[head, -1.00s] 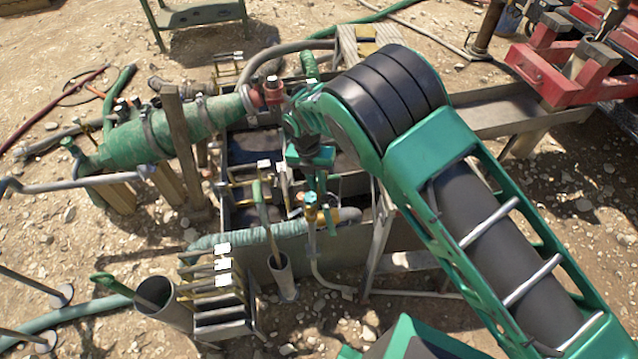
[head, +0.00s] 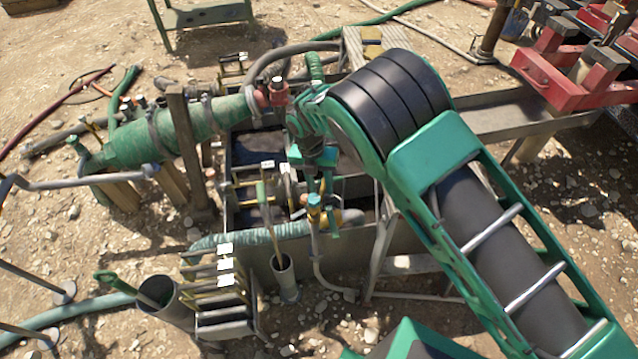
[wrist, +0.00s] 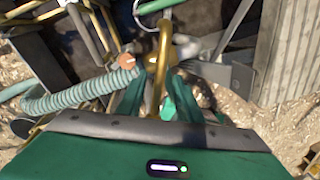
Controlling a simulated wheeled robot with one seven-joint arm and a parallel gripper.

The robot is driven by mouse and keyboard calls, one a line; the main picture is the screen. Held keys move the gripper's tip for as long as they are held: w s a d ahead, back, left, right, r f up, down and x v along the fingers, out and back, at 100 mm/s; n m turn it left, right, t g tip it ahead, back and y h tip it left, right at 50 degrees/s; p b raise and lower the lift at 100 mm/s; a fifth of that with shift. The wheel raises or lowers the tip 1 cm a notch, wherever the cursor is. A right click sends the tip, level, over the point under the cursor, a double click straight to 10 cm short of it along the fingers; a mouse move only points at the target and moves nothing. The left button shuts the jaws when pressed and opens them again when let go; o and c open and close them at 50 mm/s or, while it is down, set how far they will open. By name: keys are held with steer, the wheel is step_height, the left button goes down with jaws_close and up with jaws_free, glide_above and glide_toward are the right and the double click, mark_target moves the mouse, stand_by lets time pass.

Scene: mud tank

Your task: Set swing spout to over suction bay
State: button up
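A brass, curved spout pipe (wrist: 163,60) runs down the middle of the wrist view, between the two green fingers of my gripper (wrist: 155,92). The fingers look apart, with gaps beside the pipe; contact cannot be made out. In the head view my gripper (head: 321,186) points down over the near side of the dark tank (head: 262,148). A blue-topped fitting (head: 314,200) stands just below it, with a yellowish piece (head: 351,215) to its right. My wrist hides part of this area. I cannot tell which tank bay is the suction bay.
A ribbed hose (head: 250,232) runs along the tank's near wall and also shows in the wrist view (wrist: 75,95). A metal trough (head: 515,115) extends right.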

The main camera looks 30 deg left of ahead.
step_height(320, 180, up, 10)
steer(key=a, duration=0.1)
steer(key=shift+s+a+r, duration=0.15)
steer(key=shift+a+r, duration=0.1)
steer(key=shift+a, duration=0.05)
stand_by(0.5)
